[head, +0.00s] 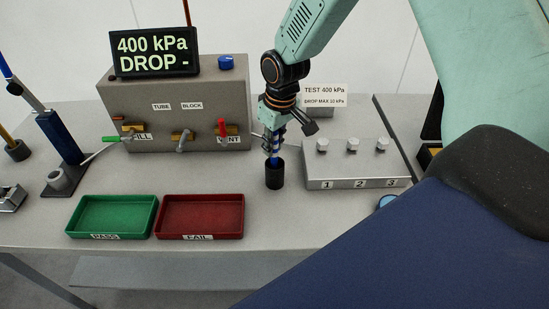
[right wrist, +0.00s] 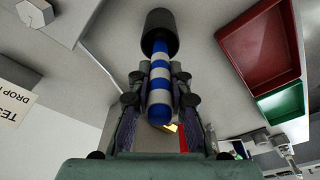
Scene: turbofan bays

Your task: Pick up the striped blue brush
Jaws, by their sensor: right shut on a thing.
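The striped blue brush (head: 274,160) stands upright with its lower end at a black cylindrical holder (head: 275,176) on the bench. In the right wrist view the blue and white striped handle (right wrist: 160,75) lies between the fingers, and the black holder (right wrist: 159,30) is at its far end. My right gripper (head: 273,140) comes down from above and is shut on the brush's handle. Its fingers also show in the right wrist view (right wrist: 160,108). I cannot tell whether the brush's lower end is still inside the holder. My left gripper is not in view.
A grey test block (head: 175,95) with valves stands behind left. A panel numbered 1 to 3 (head: 355,180) with several knobs is close on the right. A green PASS tray (head: 85,216) and a red FAIL tray (head: 170,216) lie front left. A blue stand (head: 57,135) is far left.

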